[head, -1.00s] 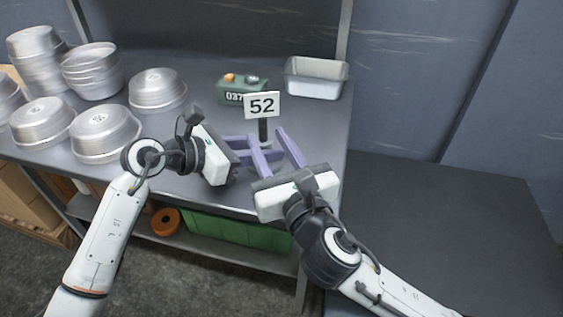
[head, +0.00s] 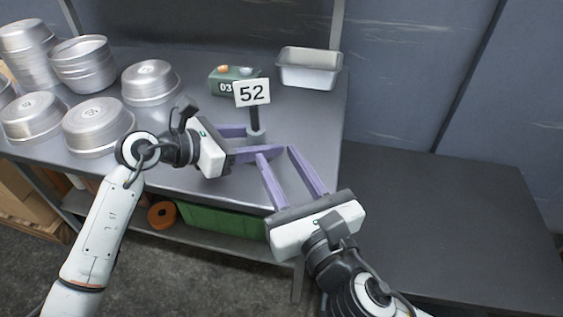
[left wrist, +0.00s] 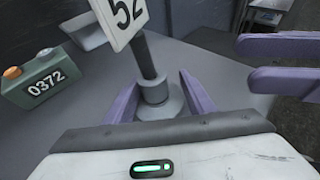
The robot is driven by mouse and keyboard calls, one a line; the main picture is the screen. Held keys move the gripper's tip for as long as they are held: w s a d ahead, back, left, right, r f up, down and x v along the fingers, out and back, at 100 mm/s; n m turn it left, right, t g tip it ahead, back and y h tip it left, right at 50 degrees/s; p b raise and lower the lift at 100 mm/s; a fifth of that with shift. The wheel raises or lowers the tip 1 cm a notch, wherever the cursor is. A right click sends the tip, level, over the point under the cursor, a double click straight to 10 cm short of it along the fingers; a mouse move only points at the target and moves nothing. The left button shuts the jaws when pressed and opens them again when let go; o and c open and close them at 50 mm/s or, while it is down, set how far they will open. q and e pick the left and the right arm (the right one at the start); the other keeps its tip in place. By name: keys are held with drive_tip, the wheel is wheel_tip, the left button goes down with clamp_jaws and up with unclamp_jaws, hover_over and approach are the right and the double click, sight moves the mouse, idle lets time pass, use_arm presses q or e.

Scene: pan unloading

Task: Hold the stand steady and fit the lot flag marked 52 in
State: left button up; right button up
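The lot flag, a white plate marked 52 (head: 252,92) on a dark post, stands in the grey round stand (head: 256,136) on the table. In the left wrist view the post's lower end meets the collar of the stand (left wrist: 158,103), and the plate (left wrist: 124,16) is cut by the top edge. My left gripper (head: 262,143) has its purple fingers on either side of the stand's base, seemingly closed against it. My right gripper (head: 277,151) is open and empty, its spread fingers in front of the stand; they also show at right in the left wrist view.
A green counter box (head: 232,80) marked 0372 in the left wrist view stands behind the flag. A metal loaf pan (head: 309,68) is at back right. Several round pans (head: 98,127) fill the table's left side. A lower dark surface (head: 440,210) at right is clear.

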use_arm(q)
drive_tip(key=shift+a+f, duration=0.15)
drive_tip(key=shift+f, duration=0.1)
drive_tip(key=v, duration=1.2)
drive_tip(key=shift+r, duration=0.25)
drive_tip(key=shift+s, duration=0.1)
use_arm(e)
drive_tip(key=shift+s, duration=0.1)
